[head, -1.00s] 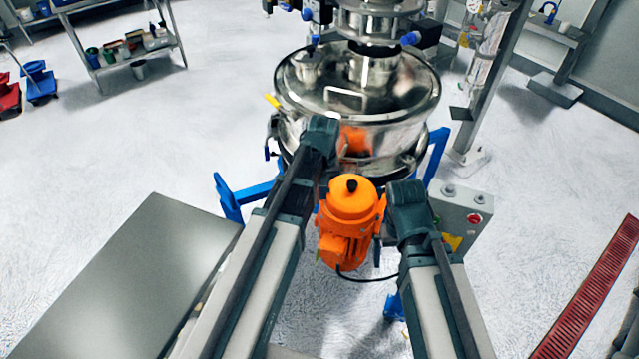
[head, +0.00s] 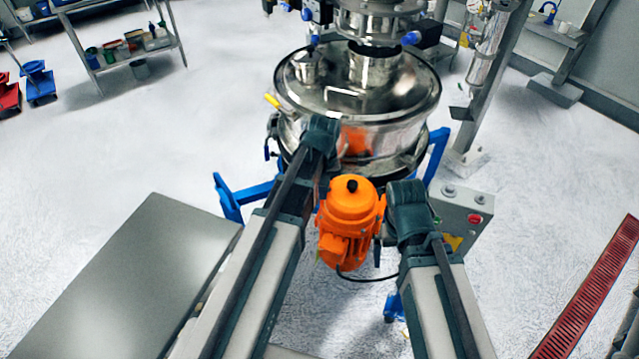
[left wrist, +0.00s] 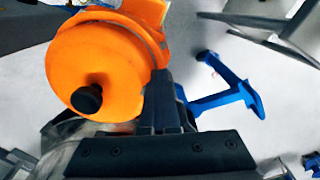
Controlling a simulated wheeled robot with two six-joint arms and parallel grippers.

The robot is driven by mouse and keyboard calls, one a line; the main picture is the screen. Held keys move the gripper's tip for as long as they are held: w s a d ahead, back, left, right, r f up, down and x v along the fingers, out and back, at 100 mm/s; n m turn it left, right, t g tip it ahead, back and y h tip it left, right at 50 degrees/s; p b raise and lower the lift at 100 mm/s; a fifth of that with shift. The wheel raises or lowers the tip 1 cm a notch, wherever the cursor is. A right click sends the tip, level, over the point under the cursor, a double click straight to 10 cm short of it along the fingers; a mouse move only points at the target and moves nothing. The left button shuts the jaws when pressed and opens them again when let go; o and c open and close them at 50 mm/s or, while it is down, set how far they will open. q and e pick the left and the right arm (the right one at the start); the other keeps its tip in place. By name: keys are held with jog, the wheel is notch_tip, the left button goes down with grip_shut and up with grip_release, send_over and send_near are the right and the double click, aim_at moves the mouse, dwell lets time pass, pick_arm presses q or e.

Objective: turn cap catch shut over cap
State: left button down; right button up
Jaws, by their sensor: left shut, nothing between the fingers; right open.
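The steel sifter (head: 415,95) stands beyond my arms, with a round lid and a short steel fitting (head: 307,68) on its left part. A yellow-handled lever (head: 272,101) sticks out at the sifter's left rim. I cannot tell which part is the cap or its catch. In the left wrist view my left gripper (left wrist: 164,85) is shut and empty, with its fingers beside the orange motor (left wrist: 105,65); I cannot tell if they touch. In the head view both grippers' fingertips are hidden by my arms.
The orange motor also shows between my arms in the head view (head: 350,215). A blue frame (head: 228,200) supports the sifter. A grey control box (head: 465,215) with a red button stands at right. A grey table (head: 140,280) lies at left.

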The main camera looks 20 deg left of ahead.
pick_arm(q)
jog(key=shift+w+d, duration=0.15)
jog(key=shift+d, duration=0.05)
jog(key=shift+r+p, duration=0.85)
jog(key=shift+p, duration=0.1)
jog(key=shift+r+p, duration=0.75)
jog(key=shift+r, duration=0.05)
notch_tip(320, 180, up, 4)
jog(key=p, duration=0.3)
jog(key=shift+a+f+p, duration=0.15)
jog(key=shift+p, duration=0.2)
jog(key=s+d+f+m+b, duration=0.1)
jog(key=s+d+m, duration=0.3)
jog(key=s, duration=0.3)
jog(key=s+d+f+m+y+b, duration=0.1)
jog(key=s+d+m, duration=0.3)
jog(key=s+d, duration=0.2)
jog(key=s, duration=0.2)
jog(key=shift+s+d, duration=0.15)
jog(key=shift+s, duration=0.15)
